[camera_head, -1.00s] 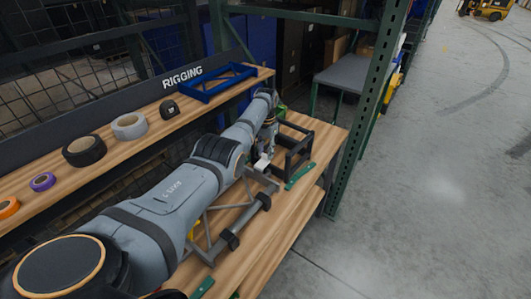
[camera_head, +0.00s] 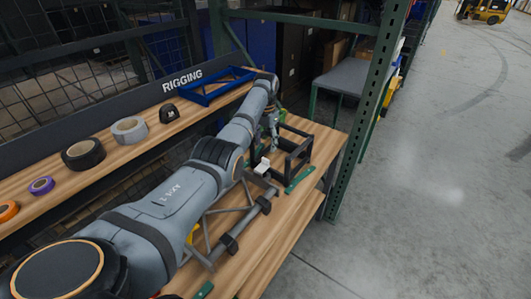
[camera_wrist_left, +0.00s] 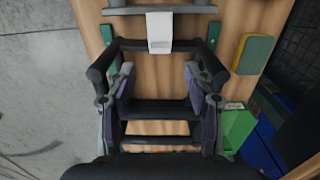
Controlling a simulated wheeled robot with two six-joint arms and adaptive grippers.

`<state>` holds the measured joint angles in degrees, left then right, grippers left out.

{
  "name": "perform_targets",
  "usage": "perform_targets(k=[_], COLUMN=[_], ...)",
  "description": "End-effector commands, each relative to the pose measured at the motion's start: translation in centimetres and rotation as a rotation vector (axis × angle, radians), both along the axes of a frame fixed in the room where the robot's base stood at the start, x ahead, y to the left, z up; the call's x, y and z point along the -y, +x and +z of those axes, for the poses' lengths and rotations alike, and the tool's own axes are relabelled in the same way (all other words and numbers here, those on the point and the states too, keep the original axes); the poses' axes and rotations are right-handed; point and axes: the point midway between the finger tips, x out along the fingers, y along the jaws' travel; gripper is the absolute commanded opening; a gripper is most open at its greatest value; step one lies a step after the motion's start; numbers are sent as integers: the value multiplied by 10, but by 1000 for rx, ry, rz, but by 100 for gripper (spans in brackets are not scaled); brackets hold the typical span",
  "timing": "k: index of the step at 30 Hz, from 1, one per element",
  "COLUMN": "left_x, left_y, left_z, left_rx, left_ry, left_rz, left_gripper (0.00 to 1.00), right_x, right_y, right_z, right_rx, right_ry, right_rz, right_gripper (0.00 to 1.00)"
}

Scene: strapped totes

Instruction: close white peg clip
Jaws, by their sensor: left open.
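The white peg clip (camera_head: 262,166) sits at the near left side of a black frame (camera_head: 305,152) on the wooden bench. In the left wrist view the clip (camera_wrist_left: 159,32) lies at the top centre, reaching from a grey bar to the frame's black crossbar. Whether it is latched I cannot tell. My left gripper (camera_head: 272,136) is above the black frame, beyond the clip and apart from it. In the wrist view its two fingers (camera_wrist_left: 162,88) are spread wide with nothing between them. My right gripper is not in view.
Grey tubing (camera_head: 240,228) lies along the bench before the clip. Green strips (camera_head: 299,181) lie beside the frame. A yellow-green sponge (camera_wrist_left: 254,54) and a green box (camera_wrist_left: 236,125) are on the wrist view's right. Tape rolls (camera_head: 130,129) and a blue frame (camera_head: 213,86) sit on the back shelf.

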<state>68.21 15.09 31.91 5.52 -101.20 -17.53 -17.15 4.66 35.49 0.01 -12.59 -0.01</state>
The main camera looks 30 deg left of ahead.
Motion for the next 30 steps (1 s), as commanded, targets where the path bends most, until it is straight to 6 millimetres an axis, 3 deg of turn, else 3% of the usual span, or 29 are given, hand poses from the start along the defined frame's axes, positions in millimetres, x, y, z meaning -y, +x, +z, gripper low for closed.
perform_targets(k=[3,9,26,30], left_x=[0,0,0,0], left_y=[1,1,1,1], left_z=[28,54,58,80], left_rx=[3,0,-1,0], left_ry=[0,0,0,0], left_rz=[0,0,0,0], left_gripper=[53,53,53,53], right_x=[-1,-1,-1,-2], right_y=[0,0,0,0], right_z=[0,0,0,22], right_rx=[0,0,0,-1], right_ry=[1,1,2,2], right_rz=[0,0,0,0], right_gripper=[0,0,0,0])
